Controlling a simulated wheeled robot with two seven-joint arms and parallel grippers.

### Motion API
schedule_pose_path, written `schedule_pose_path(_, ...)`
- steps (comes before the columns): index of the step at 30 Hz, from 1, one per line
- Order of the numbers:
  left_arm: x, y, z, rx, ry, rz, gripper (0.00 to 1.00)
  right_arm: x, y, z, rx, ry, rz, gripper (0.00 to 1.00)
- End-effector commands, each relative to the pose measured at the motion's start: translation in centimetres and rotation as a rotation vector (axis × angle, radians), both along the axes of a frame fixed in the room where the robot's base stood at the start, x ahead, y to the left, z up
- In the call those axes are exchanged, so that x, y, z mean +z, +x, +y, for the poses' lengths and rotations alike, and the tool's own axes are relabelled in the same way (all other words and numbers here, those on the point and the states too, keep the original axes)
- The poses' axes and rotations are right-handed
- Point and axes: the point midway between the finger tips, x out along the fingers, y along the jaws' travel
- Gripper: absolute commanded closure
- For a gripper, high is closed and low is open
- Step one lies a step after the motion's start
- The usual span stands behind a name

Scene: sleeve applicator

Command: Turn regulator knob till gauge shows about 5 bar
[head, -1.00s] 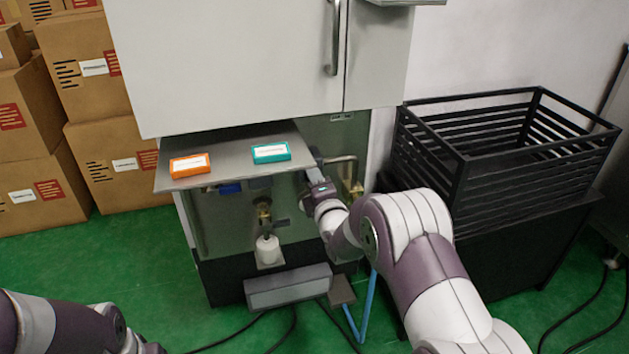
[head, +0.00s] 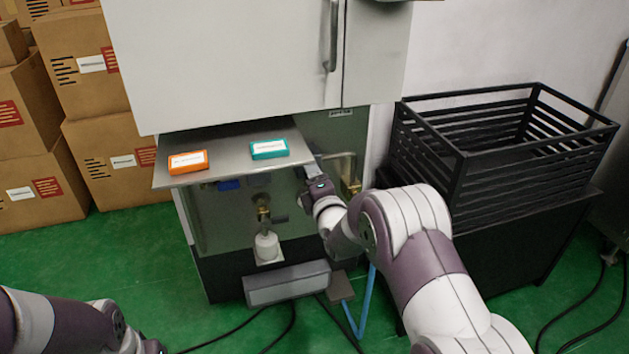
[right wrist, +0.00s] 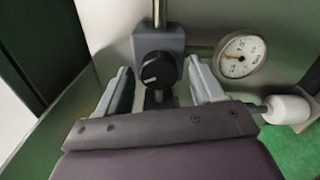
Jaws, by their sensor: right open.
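The black regulator knob (right wrist: 155,70) sits on a grey regulator body (right wrist: 163,40) in the right wrist view. A round white gauge (right wrist: 241,56) is to its right; its dial shows an orange-red mark, but I cannot read the value. My right gripper (right wrist: 162,88) is open, its fingers on either side of the knob with gaps to it. In the head view my right gripper (head: 317,177) is at the machine's lower front, below the shelf, and the knob and gauge cannot be made out. My left arm enters at the bottom left, with its gripper out of frame.
A metal shelf (head: 219,157) with an orange box (head: 187,162) and a teal box (head: 269,149) overhangs the work area. A white cylinder (head: 266,246) hangs lower left of my right gripper. A black slatted crate (head: 520,150) stands right; cartons (head: 110,160) stand left.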

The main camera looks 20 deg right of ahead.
Motion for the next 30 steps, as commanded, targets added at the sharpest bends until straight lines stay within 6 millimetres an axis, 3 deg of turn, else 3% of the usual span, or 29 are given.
schedule_pose_path(4,1.2,0.0,0.0,0.000,0.000,0.000,0.53,0.4,-2.3,-0.1,-0.001,0.000,0.003,0.33)
schedule_pose_path(12,3.5,0.0,0.0,0.000,0.000,0.000,0.53,0.4,-9.5,-0.3,-0.001,0.000,0.003,0.33)
schedule_pose_path(15,3.9,0.0,0.0,0.000,0.000,0.000,0.53,0.2,-11.3,-0.4,0.000,0.000,0.003,0.33)
schedule_pose_path(20,4.1,0.0,0.0,0.000,0.000,0.000,0.53,0.1,-12.5,-0.4,0.000,0.000,0.000,0.33)
schedule_pose_path(30,4.0,0.0,0.0,0.000,0.000,0.000,0.53,0.0,-12.6,-0.4,0.001,0.000,0.000,0.33)
